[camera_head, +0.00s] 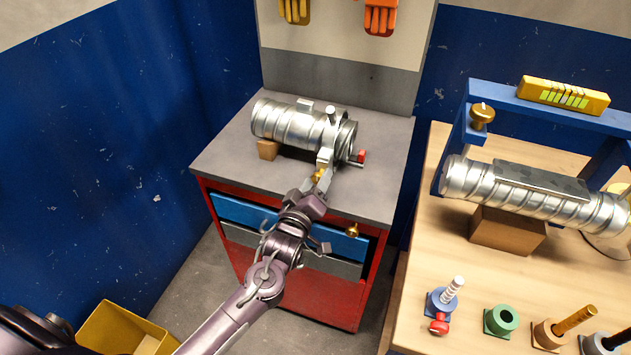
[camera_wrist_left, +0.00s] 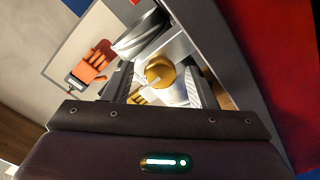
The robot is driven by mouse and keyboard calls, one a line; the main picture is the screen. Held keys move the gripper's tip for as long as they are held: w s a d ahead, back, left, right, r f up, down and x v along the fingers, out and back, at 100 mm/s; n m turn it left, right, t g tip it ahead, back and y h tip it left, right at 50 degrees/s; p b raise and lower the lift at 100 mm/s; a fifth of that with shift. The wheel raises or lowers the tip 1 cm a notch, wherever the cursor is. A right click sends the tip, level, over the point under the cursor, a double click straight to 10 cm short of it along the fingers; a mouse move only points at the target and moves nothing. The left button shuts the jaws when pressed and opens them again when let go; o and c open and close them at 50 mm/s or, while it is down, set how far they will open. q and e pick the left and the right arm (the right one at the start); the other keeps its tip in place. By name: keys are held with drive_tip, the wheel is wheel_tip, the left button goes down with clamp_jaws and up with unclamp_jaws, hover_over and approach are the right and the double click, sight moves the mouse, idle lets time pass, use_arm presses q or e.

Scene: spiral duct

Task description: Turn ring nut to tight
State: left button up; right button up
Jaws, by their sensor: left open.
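A silvery spiral duct (camera_head: 290,122) lies on the grey top of a red cabinet, with a metal clamp band near its right end. A small brass nut (camera_head: 319,174), which looks like the ring nut, sits low at the front of the clamp. My left gripper (camera_head: 317,182) reaches up to it from the front and partly hides it. In the left wrist view the round brass nut (camera_wrist_left: 160,72) shows between the two fingers of my open left gripper (camera_wrist_left: 160,84). Whether the fingers touch it I cannot tell. My right gripper is not in view.
A wooden block (camera_head: 267,149) props the duct. A red-tipped part (camera_head: 360,157) sticks out at its right. The workbench (camera_head: 432,245) at right carries another duct (camera_head: 530,192), a blue frame and several coloured pegs and holders. The cabinet's right top is clear.

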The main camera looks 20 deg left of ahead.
use_arm(q)
drive_tip(key=c, duration=0.7)
drive_tip(key=shift+c, duration=1.4)
drive_tip(key=shift+m, duration=0.3)
